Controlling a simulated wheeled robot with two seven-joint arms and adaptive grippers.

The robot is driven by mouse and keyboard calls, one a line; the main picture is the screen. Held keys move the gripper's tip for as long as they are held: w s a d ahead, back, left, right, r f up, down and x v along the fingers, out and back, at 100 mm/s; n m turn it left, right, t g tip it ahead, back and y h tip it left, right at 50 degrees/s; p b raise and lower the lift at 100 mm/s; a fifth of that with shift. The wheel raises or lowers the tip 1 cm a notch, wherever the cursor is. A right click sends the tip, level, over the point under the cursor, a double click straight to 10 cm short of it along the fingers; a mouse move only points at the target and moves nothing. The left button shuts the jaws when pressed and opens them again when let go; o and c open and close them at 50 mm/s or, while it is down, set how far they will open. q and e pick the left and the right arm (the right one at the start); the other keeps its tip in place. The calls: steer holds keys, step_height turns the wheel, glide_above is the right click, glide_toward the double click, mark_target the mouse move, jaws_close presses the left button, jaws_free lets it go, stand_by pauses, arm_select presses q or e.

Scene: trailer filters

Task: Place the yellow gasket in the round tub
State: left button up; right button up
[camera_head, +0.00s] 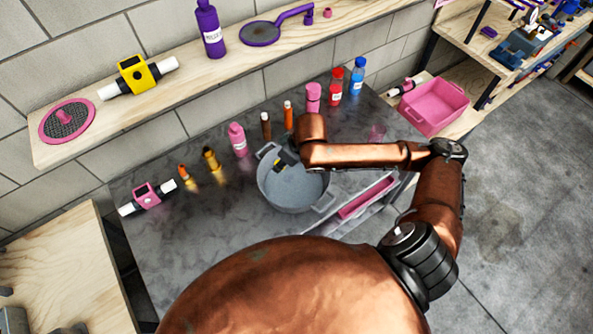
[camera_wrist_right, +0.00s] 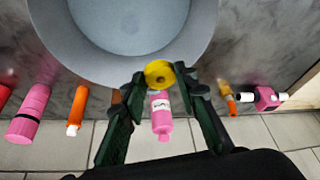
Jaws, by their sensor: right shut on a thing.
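The round tub (camera_head: 292,192) is a grey metal pot with side handles on the dark counter. It also fills the top of the right wrist view (camera_wrist_right: 60,40). The yellow gasket (camera_wrist_right: 158,73) is a small ring with a hole, held between the fingertips of my right gripper (camera_wrist_right: 161,79). In the wrist view the gasket overlaps the tub's rim. In the head view the right gripper (camera_head: 287,161) is over the far part of the tub, partly hidden by my arm. I cannot tell the gasket's exact height above the tub. My left gripper is not in view.
A pink bottle (camera_head: 238,140) stands close behind the tub, with orange and brown tubes (camera_head: 266,125) beside it. Red (camera_head: 336,86) and blue (camera_head: 357,76) bottles stand farther right. A pink bin (camera_head: 434,106) is at right. The counter's left front is clear.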

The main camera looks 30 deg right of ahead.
steer(key=s+d+f+n+g+y+p, duration=0.1)
steer(key=s+d+f+n, duration=0.2)
steer(key=f+n, duration=0.2)
steer(key=n+g+y, duration=0.1)
steer(key=n, duration=0.1)
glide_above(299, 194)
steer(key=d, duration=0.1)
steer(key=f, duration=0.8)
steer(key=shift+s+p, duration=0.35)
steer(key=shift+f, duration=0.2)
step_height(299, 194, down, 3)
steer(key=shift+f, duration=0.3)
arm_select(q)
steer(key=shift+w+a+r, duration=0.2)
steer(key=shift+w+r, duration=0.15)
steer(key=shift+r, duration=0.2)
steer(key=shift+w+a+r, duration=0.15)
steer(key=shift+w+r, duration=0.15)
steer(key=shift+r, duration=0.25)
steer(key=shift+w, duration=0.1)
arm_select(e)
steer(key=shift+f, duration=0.1)
